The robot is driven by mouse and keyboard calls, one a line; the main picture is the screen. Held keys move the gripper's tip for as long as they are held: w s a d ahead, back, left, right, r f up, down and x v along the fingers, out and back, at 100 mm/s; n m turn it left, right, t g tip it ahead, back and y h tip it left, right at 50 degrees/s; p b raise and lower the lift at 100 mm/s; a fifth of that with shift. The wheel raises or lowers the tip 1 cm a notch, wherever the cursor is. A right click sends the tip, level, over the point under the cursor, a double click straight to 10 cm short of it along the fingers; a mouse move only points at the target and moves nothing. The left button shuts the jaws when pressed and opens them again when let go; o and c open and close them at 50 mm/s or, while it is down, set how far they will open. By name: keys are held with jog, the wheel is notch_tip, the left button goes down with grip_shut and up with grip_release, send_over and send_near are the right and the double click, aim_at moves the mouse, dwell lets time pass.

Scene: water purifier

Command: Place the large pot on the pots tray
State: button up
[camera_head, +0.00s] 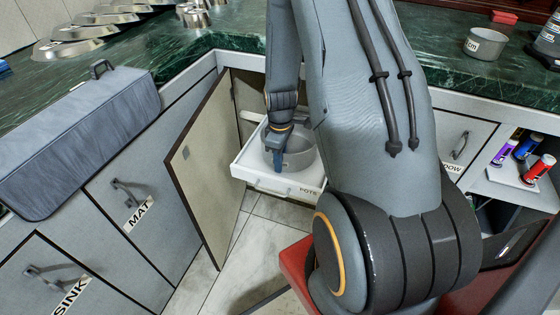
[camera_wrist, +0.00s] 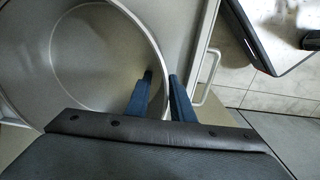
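The large grey pot (camera_head: 300,152) stands in the white pots tray (camera_head: 247,178), which is pulled out of the corner cabinet and labelled POTS. The pot's round interior fills the left of the wrist view (camera_wrist: 85,60), with the tray's edge and handle to its right. My gripper (camera_head: 277,165) points down at the pot's near left wall. In the wrist view my gripper (camera_wrist: 160,78) has one blue finger inside the pot and one outside. The rim runs between them, with gaps showing, so the fingers look open. The pot's base is partly hidden.
The open cabinet door (camera_head: 205,165) stands left of the tray. My arm covers the right side of the tray area. A grey container (camera_head: 486,43) stands on the green counter at right, and several coloured cans (camera_head: 526,146) are on a shelf below it.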

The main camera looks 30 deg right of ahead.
notch_tip(320, 180, up, 12)
jog(key=shift+p, duration=0.95)
jog(key=s+a+r+m, duration=0.2)
jog(key=s+a+r, duration=0.4)
jog(key=a+r, duration=0.3)
jog(key=s+a+r+m, duration=0.1)
jog(key=s+a+r, duration=0.4)
jog(key=a+r, duration=0.4)
jog(key=s+a+r+m, duration=0.2)
jog(key=s+a, duration=0.4)
jog(key=s, duration=0.3)
jog(key=shift+y, duration=0.3)
jog(key=shift+d, duration=0.1)
jog(key=d+r+m+p, duration=0.2)
jog(key=d+r+p, duration=0.5)
jog(key=p, duration=0.8)
jog(key=shift+d+r+m, duration=0.3)
jog(key=shift+d, duration=0.3)
